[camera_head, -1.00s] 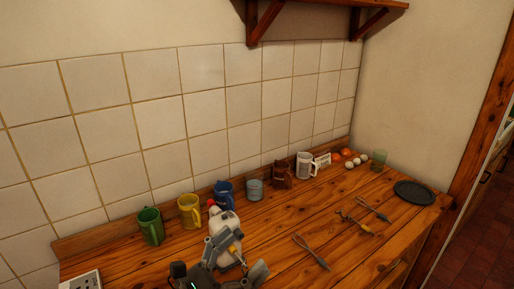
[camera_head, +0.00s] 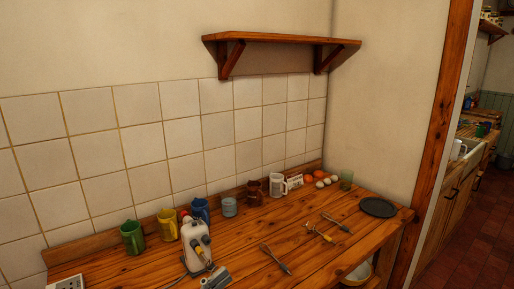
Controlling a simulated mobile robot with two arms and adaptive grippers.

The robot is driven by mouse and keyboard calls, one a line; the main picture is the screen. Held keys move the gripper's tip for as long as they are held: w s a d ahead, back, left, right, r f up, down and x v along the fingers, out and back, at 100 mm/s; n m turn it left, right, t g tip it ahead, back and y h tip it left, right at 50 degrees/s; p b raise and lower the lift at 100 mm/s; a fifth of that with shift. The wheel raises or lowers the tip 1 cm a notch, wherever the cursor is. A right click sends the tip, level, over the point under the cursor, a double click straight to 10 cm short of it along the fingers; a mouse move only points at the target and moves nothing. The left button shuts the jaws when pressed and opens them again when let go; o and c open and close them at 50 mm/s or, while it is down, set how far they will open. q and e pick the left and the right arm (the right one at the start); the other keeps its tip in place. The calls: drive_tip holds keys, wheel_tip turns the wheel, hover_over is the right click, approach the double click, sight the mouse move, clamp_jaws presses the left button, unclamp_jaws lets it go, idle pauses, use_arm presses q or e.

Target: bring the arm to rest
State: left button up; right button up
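Part of a grey gripper (camera_head: 216,278), which I take to be my left one, shows at the bottom edge. It is just below a white appliance (camera_head: 195,238) on the wooden counter (camera_head: 330,255). Most of this gripper is cut off, so I cannot tell whether its fingers are open or shut. Nothing is visibly held in the part that shows. My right gripper is not in view.
Along the tiled wall stand a green mug (camera_head: 133,238), a yellow mug (camera_head: 167,225), a blue mug (camera_head: 201,210) and a white mug (camera_head: 278,185). Utensils (camera_head: 276,259) and a dark plate (camera_head: 378,207) lie on the counter. A shelf (camera_head: 280,39) hangs above.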

use_arm(q)
drive_tip(key=s+f+m+g+y, duration=0.6)
drive_tip(key=s+f+m, duration=0.4)
drive_tip(key=f+m, duration=0.65)
drive_tip(key=s+a+f+m+g+y, duration=0.2)
drive_tip(key=s+a+f+m+y, duration=0.25)
drive_tip(key=a, duration=0.45)
drive_tip(key=s+a+f+m+g+y, duration=0.25)
drive_tip(key=s+a+m+y, duration=0.35)
drive_tip(key=a, duration=0.3)
wheel_tip(320, 180, down, 26)
drive_tip(key=s+a+f+g, duration=0.2)
drive_tip(key=s+a+f, duration=0.1)
drive_tip(key=s+f, duration=1.4)
drive_tip(key=shift+s, duration=0.5)
